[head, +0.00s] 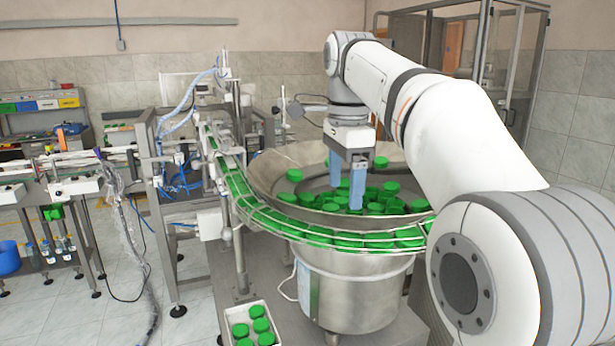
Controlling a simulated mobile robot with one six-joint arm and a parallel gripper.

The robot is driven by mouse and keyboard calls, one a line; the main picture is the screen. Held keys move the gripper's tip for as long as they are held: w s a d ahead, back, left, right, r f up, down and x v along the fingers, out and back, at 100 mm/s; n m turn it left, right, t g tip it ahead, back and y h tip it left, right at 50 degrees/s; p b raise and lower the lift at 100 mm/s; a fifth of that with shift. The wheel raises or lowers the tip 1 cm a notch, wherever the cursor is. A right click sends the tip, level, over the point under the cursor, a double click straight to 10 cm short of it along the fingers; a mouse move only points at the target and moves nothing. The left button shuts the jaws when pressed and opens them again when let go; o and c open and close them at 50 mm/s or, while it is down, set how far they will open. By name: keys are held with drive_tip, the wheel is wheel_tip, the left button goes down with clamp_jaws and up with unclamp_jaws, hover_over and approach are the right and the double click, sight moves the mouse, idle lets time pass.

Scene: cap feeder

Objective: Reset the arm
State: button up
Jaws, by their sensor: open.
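My gripper (346,180) hangs at the end of my white arm in the head view, with its two blue fingers pointing down. The fingers stand apart and no cap shows between them. They are above the feeder bowl (270,172), in front of its far inner wall. Several green caps (387,188) lie in the bowl, some of them behind and around the fingertips. Whether the fingertips touch any cap, I cannot tell. My arm reaches in from the right and hides part of the bowl's right side.
A curved rail (238,190) full of green caps runs around the bowl's front and left. A white tray (233,312) of green caps sits at the lower front. Conveyor machinery (185,150) stands left. A glass-panelled cabinet (510,60) stands behind at right. Space above the bowl's left side is clear.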

drive_tip(key=s+d+f+n+t, duration=0.1)
drive_tip(key=s+d+f+n, duration=0.3)
drive_tip(key=s+f+n, duration=0.3)
drive_tip(key=s+d+f+n+t, duration=0.2)
drive_tip(key=s+d+f+n, duration=0.2)
drive_tip(key=s+f, duration=0.9)
wheel_tip(320, 180, down, 5)
drive_tip(key=n, duration=0.3)
drive_tip(key=shift+s+d+n, duration=0.3)
drive_tip(key=shift+s+n, duration=0.05)
drive_tip(key=shift+n, duration=0.05)
